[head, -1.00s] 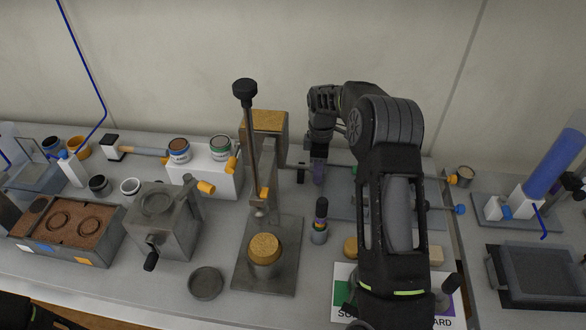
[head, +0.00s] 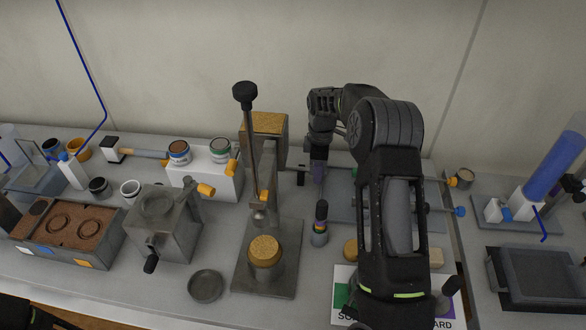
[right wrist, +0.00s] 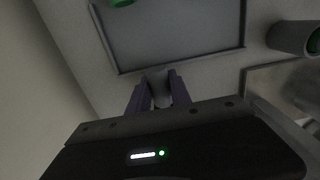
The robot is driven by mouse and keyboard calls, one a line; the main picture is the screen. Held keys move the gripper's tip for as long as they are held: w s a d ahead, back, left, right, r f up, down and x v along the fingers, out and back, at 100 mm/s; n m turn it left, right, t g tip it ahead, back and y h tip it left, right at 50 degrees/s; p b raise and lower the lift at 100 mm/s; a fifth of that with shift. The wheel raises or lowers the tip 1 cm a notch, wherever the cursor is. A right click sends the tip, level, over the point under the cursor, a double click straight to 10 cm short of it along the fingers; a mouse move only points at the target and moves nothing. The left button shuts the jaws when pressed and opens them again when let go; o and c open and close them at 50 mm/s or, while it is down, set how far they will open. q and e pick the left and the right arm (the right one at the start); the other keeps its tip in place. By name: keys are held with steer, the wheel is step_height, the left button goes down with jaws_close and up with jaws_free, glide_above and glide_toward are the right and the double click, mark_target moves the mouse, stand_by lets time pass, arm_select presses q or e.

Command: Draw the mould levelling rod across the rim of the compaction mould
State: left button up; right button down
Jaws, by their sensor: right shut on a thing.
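The compaction mould (head: 263,262), a short grey cylinder with brown soil heaped at its top, appears to stand upright on the metal base of the press. My right gripper (head: 318,178) is at the back, right of the press and over a grey plate, apart from the mould. In the right wrist view, its purple fingers (right wrist: 158,88) are shut on a grey rounded piece, which I take to be the mould levelling rod (right wrist: 158,84). Most of the rod is hidden, so its length and tilt are unclear. My left gripper is out of view.
The press lever (head: 245,95) rises behind the mould. A dark holder with a purple band (head: 320,222) stands between mould and right arm. A shallow grey dish (head: 206,286) and a grey crank box (head: 165,225) are to the left. Free bench lies in front of the dish.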

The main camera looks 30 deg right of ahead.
steer(key=shift+r, duration=0.1)
steer(key=shift+r+p, duration=0.3)
steer(key=shift+r, duration=0.2)
stand_by(0.3)
steer(key=shift+r+p, duration=1.75)
steer(key=shift+r, duration=1.3)
